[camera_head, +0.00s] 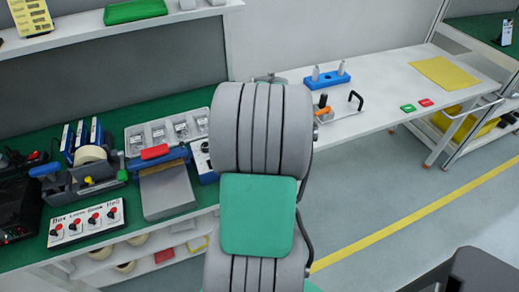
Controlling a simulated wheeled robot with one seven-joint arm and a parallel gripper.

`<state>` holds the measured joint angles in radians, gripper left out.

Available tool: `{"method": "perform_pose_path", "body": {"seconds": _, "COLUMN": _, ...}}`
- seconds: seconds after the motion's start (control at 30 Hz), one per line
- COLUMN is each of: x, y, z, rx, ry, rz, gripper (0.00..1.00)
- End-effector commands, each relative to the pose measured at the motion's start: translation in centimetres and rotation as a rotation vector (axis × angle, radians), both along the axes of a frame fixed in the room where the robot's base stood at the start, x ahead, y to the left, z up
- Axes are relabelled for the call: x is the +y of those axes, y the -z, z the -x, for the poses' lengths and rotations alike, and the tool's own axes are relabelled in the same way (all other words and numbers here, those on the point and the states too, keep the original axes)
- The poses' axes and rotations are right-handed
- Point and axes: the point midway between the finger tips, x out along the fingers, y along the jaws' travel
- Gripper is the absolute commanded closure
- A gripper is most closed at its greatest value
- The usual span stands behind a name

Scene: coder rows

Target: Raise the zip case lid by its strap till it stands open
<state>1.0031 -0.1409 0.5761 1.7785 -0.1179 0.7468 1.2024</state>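I cannot make out a zip case, its lid or its strap in the head view. My own grey arm, with a green panel on it, fills the middle of the picture and hides what lies behind it. My gripper cannot be made out either.
A green-topped bench (110,250) on the left holds a tape dispenser (88,165), a panel with red knobs (85,223) and a grey-and-blue device (167,190). A white table (390,85) on the right holds a blue holder (327,79) and a yellow sheet (446,72). Open floor (400,190) lies right of my arm.

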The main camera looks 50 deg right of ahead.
Motion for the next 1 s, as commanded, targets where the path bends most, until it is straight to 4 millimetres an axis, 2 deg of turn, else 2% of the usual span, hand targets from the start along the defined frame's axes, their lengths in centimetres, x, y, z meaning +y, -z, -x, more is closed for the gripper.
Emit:
{"method": "perform_pose_path", "body": {"seconds": 0.03, "x": 0.0, "y": -0.01, "z": 0.0, "rx": 0.0, "ry": 0.0, "rz": 0.0, "gripper": 0.71}}
{"method": "perform_pose_path", "body": {"seconds": 0.4, "x": 0.02, "y": -0.03, "z": 0.01, "rx": 0.0, "ry": -0.001, "rz": 0.0, "gripper": 1.0}}
{"method": "perform_pose_path", "body": {"seconds": 1.0, "x": 0.03, "y": -0.04, "z": 0.0, "rx": 0.0, "ry": -0.001, "rz": 0.0, "gripper": 1.0}}
